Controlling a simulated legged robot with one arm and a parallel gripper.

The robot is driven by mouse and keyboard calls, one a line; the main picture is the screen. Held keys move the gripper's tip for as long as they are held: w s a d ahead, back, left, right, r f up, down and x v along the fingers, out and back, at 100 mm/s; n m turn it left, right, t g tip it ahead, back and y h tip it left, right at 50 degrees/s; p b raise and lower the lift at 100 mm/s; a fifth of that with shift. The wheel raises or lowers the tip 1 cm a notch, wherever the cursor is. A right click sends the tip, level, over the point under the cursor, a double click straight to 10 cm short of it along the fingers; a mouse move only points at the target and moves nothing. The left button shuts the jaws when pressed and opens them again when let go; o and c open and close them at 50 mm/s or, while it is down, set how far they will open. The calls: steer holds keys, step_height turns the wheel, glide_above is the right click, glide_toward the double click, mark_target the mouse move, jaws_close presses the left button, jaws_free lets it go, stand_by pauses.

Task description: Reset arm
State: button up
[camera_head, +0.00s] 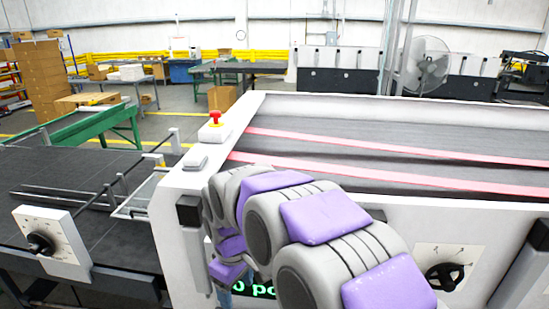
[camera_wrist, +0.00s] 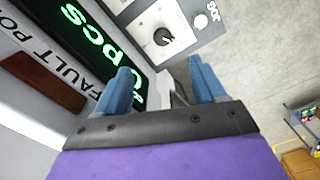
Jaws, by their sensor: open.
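Beyond the fingers are a dark display (camera_wrist: 62,40) with green lettering and a control panel with a black knob (camera_wrist: 164,36). Part of the green display also shows below my arm in the head view (camera_head: 252,289).
A red emergency button (camera_head: 214,117) sits on the machine's top left corner. Pink belts (camera_head: 400,146) run across its dark bed. A dial panel (camera_head: 45,243) stands at the left and another black knob (camera_head: 445,276) at the lower right. Open floor (camera_wrist: 262,60) shows right of the gripper.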

steer(key=s+d+m+b, duration=0.1)
steer(key=s+d+m, duration=0.2)
steer(key=s+d, duration=0.45)
steer(key=s+d+m+b, duration=0.1)
steer(key=s+d+m, duration=0.3)
steer(key=d, duration=0.7)
steer(key=s+d+f+m, duration=0.1)
steer(key=s+d+m, duration=0.1)
steer(key=s, duration=0.5)
steer(key=s+d+f+m+g+b, duration=0.1)
steer(key=s+d+f+m, duration=0.1)
steer(key=s, duration=0.6)
steer(key=shift+d+f+m+g, duration=0.25)
steer(key=shift+d+m, duration=0.35)
steer(key=shift+d, duration=0.6)
